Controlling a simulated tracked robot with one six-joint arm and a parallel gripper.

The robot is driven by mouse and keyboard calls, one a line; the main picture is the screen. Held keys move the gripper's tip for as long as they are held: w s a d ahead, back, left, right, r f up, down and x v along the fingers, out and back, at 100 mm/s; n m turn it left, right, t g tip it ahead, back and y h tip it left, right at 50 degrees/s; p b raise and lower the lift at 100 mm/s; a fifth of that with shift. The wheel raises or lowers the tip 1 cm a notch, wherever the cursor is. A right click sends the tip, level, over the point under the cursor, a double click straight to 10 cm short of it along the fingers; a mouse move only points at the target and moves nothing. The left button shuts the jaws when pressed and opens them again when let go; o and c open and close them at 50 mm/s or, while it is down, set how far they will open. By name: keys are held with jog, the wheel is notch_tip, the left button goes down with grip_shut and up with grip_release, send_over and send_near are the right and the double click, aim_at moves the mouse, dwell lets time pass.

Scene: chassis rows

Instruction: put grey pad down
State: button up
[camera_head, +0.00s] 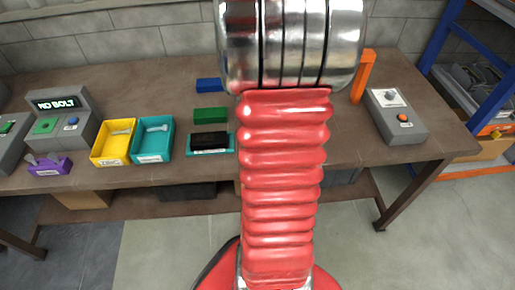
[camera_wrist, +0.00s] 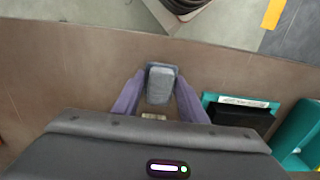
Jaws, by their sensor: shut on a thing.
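The grey pad (camera_wrist: 160,84) shows in the wrist view between the two purple-grey fingers of my gripper (camera_wrist: 158,92). The gripper is shut on it, over the brown bench top (camera_wrist: 60,80). I cannot tell whether the pad touches the bench. In the head view my red bellows arm hides the gripper and the pad.
A teal tray (camera_head: 232,150) with a black block (camera_head: 209,141) lies left of my arm. Green (camera_head: 210,115) and blue (camera_head: 208,85) blocks lie behind it. Yellow (camera_head: 113,148) and teal (camera_head: 153,146) bins stand farther left. An orange post (camera_head: 363,78) and grey box (camera_head: 396,117) stand right.

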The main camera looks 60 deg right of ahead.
jog(key=shift+f, duration=0.35)
jog(key=shift+s+a+f, duration=0.15)
jog(key=shift+f, duration=0.1)
jog(key=o, duration=1.1)
jog(key=shift+r, duration=0.55)
notch_tip(320, 180, up, 12)
jog(key=shift+r, duration=0.15)
jog(key=shift+w, duration=0.2)
